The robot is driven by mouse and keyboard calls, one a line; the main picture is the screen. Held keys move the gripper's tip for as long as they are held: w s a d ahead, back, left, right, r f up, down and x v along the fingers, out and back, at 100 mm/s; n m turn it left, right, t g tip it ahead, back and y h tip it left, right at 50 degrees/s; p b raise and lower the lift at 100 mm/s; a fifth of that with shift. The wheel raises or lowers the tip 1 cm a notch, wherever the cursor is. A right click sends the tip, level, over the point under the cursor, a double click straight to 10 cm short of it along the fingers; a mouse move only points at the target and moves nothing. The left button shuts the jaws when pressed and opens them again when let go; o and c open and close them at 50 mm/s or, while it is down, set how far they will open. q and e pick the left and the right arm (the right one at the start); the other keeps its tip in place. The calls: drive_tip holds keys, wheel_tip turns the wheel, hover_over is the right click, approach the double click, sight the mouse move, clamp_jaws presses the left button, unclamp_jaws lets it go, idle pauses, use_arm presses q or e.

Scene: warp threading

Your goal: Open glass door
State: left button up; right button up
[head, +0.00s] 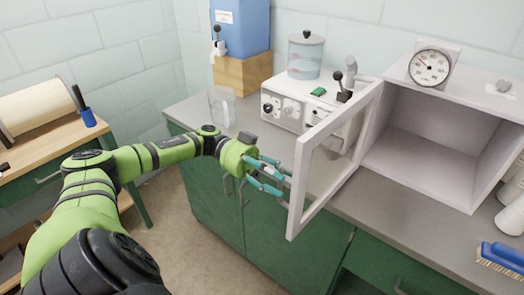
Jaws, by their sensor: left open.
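The glass door (297,189) is a white frame around a clear pane, standing swung out from the white cabinet (378,157). The cabinet's inside shows and looks empty. My left gripper (281,181) has teal fingers and is open, just left of the door's free edge. I cannot tell whether a fingertip touches the frame. My right gripper is not in view.
A white device with knobs (287,107) stands on the grey counter behind the door. A clear beaker (222,106) is near the counter's left end. A round gauge (431,67) sits on the cabinet. A blue brush (503,257) lies at the right.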

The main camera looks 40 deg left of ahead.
use_arm(q)
drive_tip(key=s+a, duration=0.1)
drive_tip(key=a, duration=1)
drive_tip(key=shift+a, duration=0.1)
